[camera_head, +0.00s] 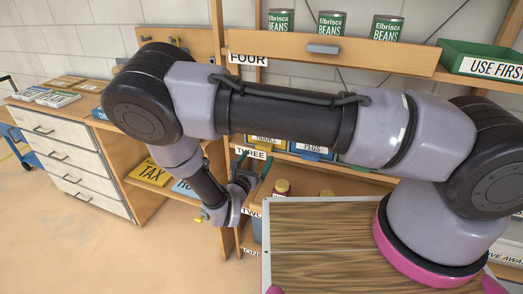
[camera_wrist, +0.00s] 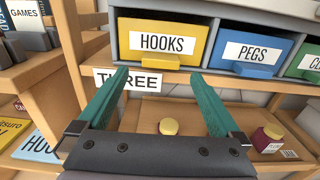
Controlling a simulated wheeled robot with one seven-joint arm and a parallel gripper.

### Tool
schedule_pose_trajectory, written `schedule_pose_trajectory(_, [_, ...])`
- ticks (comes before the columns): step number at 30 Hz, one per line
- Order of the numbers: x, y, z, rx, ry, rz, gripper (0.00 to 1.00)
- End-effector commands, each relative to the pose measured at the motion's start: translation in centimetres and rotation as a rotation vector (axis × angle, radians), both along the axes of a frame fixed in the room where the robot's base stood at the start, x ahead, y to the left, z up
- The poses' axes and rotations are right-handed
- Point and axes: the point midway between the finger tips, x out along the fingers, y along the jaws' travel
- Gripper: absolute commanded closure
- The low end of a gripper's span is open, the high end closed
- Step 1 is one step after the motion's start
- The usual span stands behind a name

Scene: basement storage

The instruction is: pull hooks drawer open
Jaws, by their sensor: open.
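The hooks drawer (camera_wrist: 162,42) is a yellow drawer front with a white HOOKS label, at the top centre of the wrist view. It appears closed, flush with the blue PEGS drawer (camera_wrist: 253,53) beside it. A yellow handle lip (camera_wrist: 152,61) sticks out at its lower edge. My gripper (camera_wrist: 156,88) is open and empty, its two green fingers spread on either side below the drawer and apart from it. In the head view the yellow drawer (camera_head: 264,139) shows only partly under my arm, with my gripper (camera_head: 254,170) just below it.
A green drawer (camera_wrist: 305,62) stands right of PEGS. A THREE sign (camera_wrist: 131,82) hangs on the shelf edge. Below are a yellow-lidded jar (camera_wrist: 168,127) and a dark red jar (camera_wrist: 267,138). At left are books (camera_wrist: 25,12) and a wooden upright (camera_wrist: 68,30).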

Motion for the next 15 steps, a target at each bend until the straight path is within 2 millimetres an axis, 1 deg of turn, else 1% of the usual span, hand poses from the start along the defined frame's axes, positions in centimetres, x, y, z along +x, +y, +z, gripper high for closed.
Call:
schedule_pose_trajectory(1, [1.0,-0.5,0.0,0.000,-0.001,-0.005,0.00])
schedule_pose_trajectory(3, [2.3,-1.0,0.0,-0.001,-0.002,-0.005,0.00])
schedule_pose_trajectory(6, [3.7,-1.5,0.0,0.000,0.000,-0.004,0.00])
schedule_pose_trajectory(10, [4.9,-1.9,0.0,0.000,0.000,-0.002,0.00])
schedule_pose_trajectory(15, [5.5,-2.1,0.0,0.000,0.000,-0.002,0.00])
